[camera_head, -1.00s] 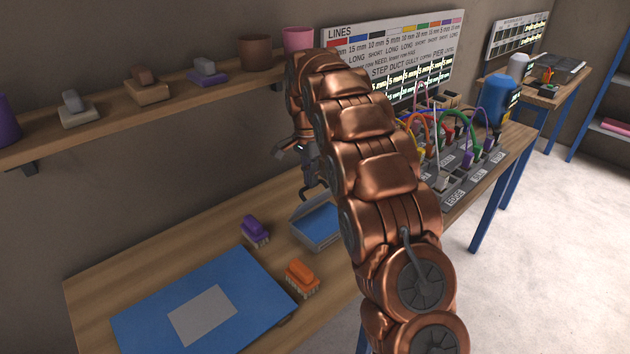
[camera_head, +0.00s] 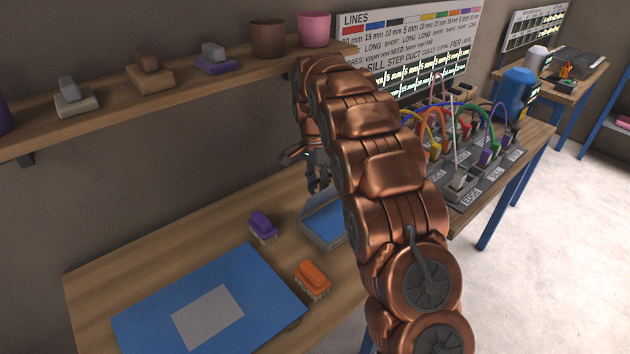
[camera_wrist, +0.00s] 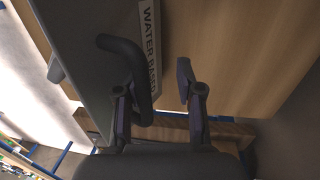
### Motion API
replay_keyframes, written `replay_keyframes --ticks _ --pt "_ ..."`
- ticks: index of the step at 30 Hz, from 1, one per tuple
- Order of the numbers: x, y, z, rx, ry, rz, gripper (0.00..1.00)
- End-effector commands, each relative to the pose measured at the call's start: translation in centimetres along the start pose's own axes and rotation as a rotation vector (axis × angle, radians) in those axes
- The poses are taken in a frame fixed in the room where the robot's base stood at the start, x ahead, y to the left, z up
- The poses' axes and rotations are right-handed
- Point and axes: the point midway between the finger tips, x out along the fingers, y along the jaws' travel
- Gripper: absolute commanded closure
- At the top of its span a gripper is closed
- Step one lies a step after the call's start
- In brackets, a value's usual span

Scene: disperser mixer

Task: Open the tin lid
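The tin (camera_head: 312,238) is a low grey box with a blue top area, at the back of the near bench and partly hidden behind my arm. In the wrist view a large grey surface (camera_wrist: 85,60), perhaps its lid, carries a "WATER BA..." label (camera_wrist: 150,45) and a dark bent handle (camera_wrist: 125,55). My gripper (camera_head: 318,187) points down just above the tin. In the wrist view my gripper (camera_wrist: 157,85) has its fingers apart. The handle overlaps the left finger; I cannot tell whether they touch. The right finger is clear of it.
A purple brush (camera_head: 262,227) and an orange brush (camera_head: 312,280) stand left of and in front of the tin. A blue board (camera_head: 150,320) lies at the bench front. A shelf (camera_head: 110,112) with blocks and pots runs above. A rack of coloured cables (camera_head: 470,190) is at right.

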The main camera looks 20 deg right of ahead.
Motion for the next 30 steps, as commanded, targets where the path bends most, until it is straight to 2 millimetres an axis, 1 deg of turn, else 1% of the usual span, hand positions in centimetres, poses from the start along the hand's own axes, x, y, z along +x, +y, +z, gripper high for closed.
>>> replay_keyframes --ticks 1,6,8,11,14,17,20,23,26,30 --pt "-4.0 -0.1 -0.4 0.009 0.022 -0.074 0.63" --pt "-5.1 0.7 -0.2 0.012 0.030 -0.100 0.63" --pt "-4.9 1.0 0.0 0.010 0.028 -0.095 0.63" --pt "-4.4 0.3 -0.1 0.006 0.026 -0.082 0.63" --pt "-3.4 -0.8 -0.4 0.005 0.019 -0.061 0.63" --pt "-3.4 -0.9 -0.5 0.005 0.019 -0.059 0.63" --pt "-4.0 -0.6 -0.4 0.005 0.021 -0.062 0.63" --pt "-5.1 -0.2 -0.2 0.005 0.024 -0.068 0.63" --pt "-6.4 0.1 -0.1 0.005 0.025 -0.072 0.63" --pt "-8.7 0.9 0.1 0.007 0.028 -0.081 0.63"
